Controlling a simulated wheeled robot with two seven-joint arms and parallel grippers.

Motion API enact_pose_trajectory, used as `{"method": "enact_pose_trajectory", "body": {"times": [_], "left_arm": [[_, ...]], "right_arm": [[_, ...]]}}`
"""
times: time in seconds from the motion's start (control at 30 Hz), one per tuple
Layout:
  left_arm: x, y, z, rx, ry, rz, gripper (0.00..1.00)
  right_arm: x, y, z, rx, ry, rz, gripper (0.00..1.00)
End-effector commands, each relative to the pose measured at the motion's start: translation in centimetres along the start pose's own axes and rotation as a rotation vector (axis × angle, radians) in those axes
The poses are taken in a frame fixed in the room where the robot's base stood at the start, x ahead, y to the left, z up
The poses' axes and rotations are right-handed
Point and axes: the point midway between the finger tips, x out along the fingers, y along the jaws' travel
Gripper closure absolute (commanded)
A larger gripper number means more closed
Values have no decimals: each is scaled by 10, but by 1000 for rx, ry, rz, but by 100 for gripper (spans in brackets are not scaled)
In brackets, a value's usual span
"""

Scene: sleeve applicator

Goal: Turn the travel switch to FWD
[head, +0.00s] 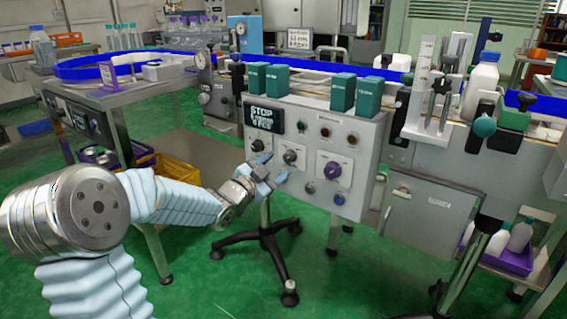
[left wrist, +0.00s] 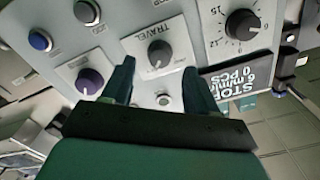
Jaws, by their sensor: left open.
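The travel switch (head: 290,157) is a small grey knob on a light plate on the front of the control panel (head: 352,133). It also shows in the left wrist view (left wrist: 159,54), where the panel is upside down and its plate reads TRAVEL. My left gripper (head: 272,172) is open and empty, just in front of the panel and slightly below and left of the switch in the head view. In the left wrist view its fingers (left wrist: 157,78) appear on either side of the knob, apart from it. The FWD mark is not readable. My right gripper is not in view.
A purple knob (head: 333,170) sits right of the switch, and a black dial (head: 259,146) to its left. A dark display (head: 264,119) reading STOP is above. Several green boxes (head: 342,90) stand on the panel's top. A wheeled stand (head: 268,232) is below.

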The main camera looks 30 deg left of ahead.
Motion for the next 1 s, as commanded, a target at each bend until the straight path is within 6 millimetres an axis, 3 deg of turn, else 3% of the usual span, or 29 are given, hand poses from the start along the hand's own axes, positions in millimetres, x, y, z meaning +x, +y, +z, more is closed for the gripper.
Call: {"method": "enact_pose_trajectory", "body": {"times": [0.1, 0.23, 0.6, 0.93, 1.0], "left_arm": [[21, 0, 0, -3, 0, 1, 41], [34, 0, 0, -1, 0, 0, 41], [39, 0, 0, -1, -2, 0, 43], [39, 0, 0, -1, -2, 0, 93], [39, 0, 0, -1, -2, 0, 97]], "right_arm": [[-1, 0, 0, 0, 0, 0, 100], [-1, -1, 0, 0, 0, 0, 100], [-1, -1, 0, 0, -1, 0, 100], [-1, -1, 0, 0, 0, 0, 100], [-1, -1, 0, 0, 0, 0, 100]]}}
